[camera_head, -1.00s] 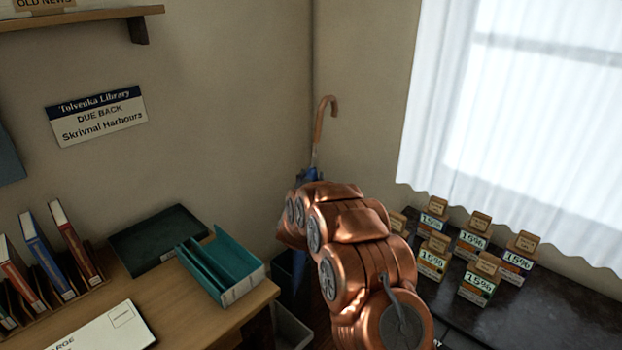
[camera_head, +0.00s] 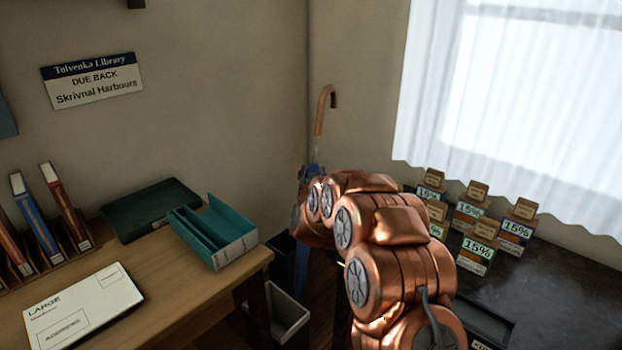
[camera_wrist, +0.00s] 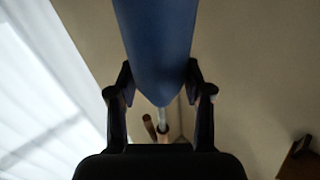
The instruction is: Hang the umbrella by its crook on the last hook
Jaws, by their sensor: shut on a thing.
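The blue umbrella (camera_head: 302,262) with its wooden crook handle (camera_head: 321,110) stands upright near the room's corner, crook at the top. In the wrist view its blue canopy (camera_wrist: 156,45) passes between the two dark fingers of my gripper (camera_wrist: 160,92), which are shut on it. The crook also shows small in the wrist view (camera_wrist: 150,127) beyond the canopy. In the head view my copper arm hides the gripper and part of the canopy. No hook shows clearly in either view.
A wooden desk (camera_head: 190,272) at left carries a teal box (camera_head: 213,235), a dark tray (camera_head: 150,210), books and a large envelope (camera_head: 82,308). A bin (camera_head: 289,325) stands beside it. At right a dark counter (camera_head: 545,300) holds several price-marked boxes under a curtained window.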

